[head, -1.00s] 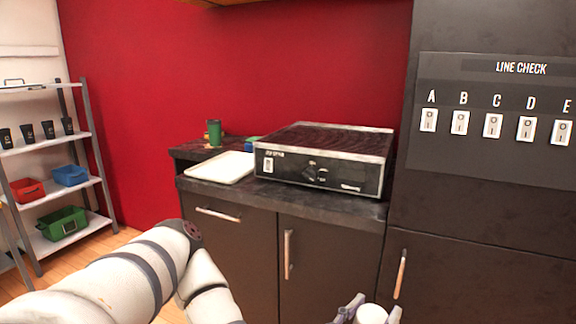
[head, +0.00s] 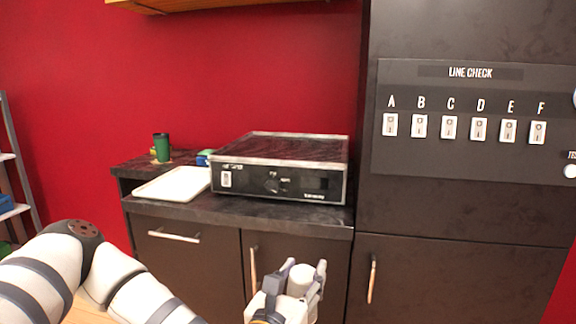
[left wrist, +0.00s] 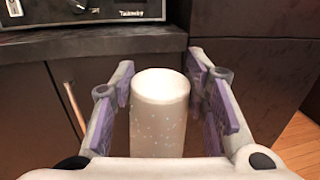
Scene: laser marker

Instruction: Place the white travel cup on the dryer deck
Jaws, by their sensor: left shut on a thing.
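The white travel cup (head: 300,280) is between the fingers of my left gripper (head: 303,272), low in front of the counter cabinets. In the left wrist view the cup (left wrist: 159,112) stands upright between the fingers of my left gripper (left wrist: 165,95), which is shut on it. The dryer (head: 280,182) is a dark box with a front panel of knobs and a switch, on the counter. Its flat, dark top deck (head: 285,148) is bare. The cup is below and in front of the dryer. My right gripper is not in view.
A white tray (head: 172,184) lies left of the dryer, with a green cup (head: 162,147) behind it. The black counter edge (head: 240,220) lies between the cup and the dryer. A tall dark cabinet with a switch panel (head: 470,120) stands at the right.

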